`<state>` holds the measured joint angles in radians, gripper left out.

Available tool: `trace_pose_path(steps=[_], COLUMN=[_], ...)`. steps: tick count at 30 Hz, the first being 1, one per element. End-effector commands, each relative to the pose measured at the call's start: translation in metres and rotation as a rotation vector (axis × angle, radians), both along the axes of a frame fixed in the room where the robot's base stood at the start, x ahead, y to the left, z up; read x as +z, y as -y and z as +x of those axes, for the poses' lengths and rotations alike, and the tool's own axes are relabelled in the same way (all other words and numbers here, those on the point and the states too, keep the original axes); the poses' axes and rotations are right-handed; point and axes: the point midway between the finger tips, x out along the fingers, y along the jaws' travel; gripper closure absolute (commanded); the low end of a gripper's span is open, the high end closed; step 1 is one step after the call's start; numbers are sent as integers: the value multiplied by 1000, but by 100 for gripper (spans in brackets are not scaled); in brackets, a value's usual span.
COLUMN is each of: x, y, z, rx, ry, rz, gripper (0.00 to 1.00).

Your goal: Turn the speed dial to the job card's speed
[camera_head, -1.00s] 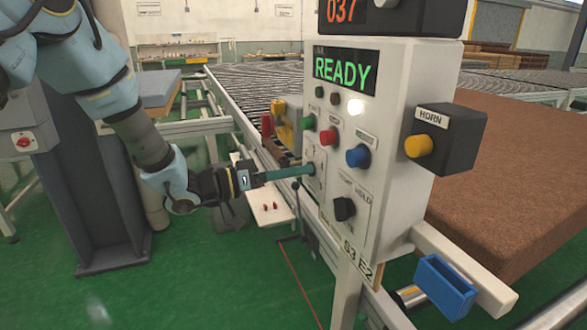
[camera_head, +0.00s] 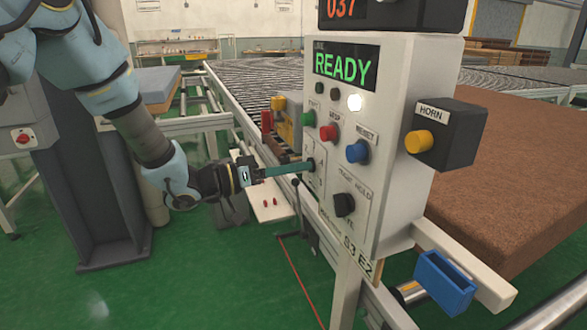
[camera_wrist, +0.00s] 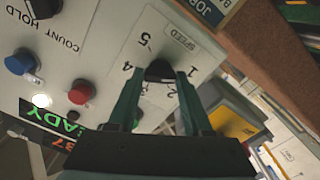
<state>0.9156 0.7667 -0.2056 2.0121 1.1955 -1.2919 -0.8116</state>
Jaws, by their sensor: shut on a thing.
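The black speed dial (camera_wrist: 160,70) sits on the white control panel, under a SPEED label in the wrist view. The digits 5, 4, 2 and 1 show around it. My gripper (camera_wrist: 162,76) is shut on the dial, one finger on each side. The fingers partly cover the scale, and the dial's pointer setting is unclear. In the head view my gripper (camera_head: 312,165) reaches the panel from the left, hiding the dial. A card (camera_head: 357,255) at the panel's foot reads S3 E2. A JOB label (camera_wrist: 208,8) shows at the top edge of the wrist view.
Red (camera_head: 328,132), green (camera_head: 308,118) and blue (camera_head: 357,151) buttons and a black HOLD knob (camera_head: 344,204) are close by on the panel. The display (camera_head: 345,68) reads READY. A HORN box (camera_head: 448,132) juts out right. A brown mattress (camera_head: 520,165) lies behind.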

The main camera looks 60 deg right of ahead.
Motion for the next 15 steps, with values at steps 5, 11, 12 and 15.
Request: trace_pose_path(steps=[5,11,12,15], x=[-1,-3,-3,-5], y=[0,0,0,0], z=[0,1,1,1], rx=[1,1,1,2], ry=[4,45,60,110], rz=[-3,-32,-43,-78], gripper=[100,100,100,100])
